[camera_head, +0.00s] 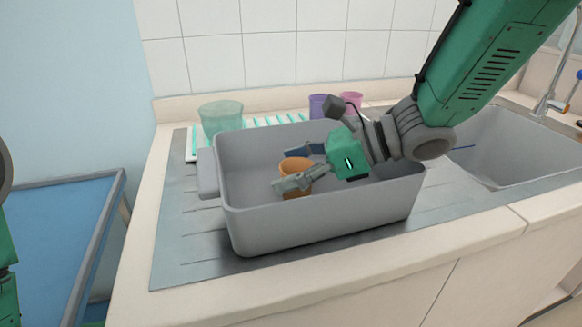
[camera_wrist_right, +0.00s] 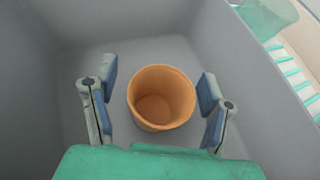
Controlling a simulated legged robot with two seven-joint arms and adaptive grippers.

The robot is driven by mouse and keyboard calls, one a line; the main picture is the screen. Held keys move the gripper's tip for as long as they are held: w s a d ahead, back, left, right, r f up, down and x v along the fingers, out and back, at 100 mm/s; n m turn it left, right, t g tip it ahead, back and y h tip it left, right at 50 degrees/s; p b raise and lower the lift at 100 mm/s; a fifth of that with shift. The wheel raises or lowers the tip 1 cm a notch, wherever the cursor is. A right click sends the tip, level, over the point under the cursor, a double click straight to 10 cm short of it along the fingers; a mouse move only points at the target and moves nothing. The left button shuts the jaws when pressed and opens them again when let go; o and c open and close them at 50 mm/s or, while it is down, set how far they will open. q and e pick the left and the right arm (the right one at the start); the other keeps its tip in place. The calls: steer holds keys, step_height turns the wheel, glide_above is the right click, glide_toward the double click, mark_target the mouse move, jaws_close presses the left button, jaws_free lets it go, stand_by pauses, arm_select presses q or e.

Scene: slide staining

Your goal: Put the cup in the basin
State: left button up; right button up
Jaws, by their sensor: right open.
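An orange cup (camera_head: 297,166) is inside the grey basin (camera_head: 320,224), which stands on the draining board. In the right wrist view the cup (camera_wrist_right: 161,98) is upright with its empty inside showing, and the basin floor (camera_wrist_right: 120,28) surrounds it. My right gripper (camera_head: 300,168) reaches down into the basin from the right. In the wrist view its fingers (camera_wrist_right: 156,100) are open, one on each side of the cup, with gaps between them and the cup. My left gripper is out of view; only a bit of the left arm shows at the left edge.
A clear green container (camera_head: 222,118) stands behind the basin at the left by a striped rack (camera_head: 272,120). A purple cup (camera_head: 317,106) and a pink cup (camera_head: 351,100) stand behind. The sink (camera_head: 502,148) is at the right, a blue-topped table (camera_head: 62,232) at the left.

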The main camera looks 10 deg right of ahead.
steer(key=shift+d+r, duration=0.15)
steer(key=shift+r, duration=0.1)
steer(key=p+v, duration=0.1)
steer(key=v, duration=1.1)
steer(key=shift+f, duration=0.2)
steer(key=shift+d, duration=0.15)
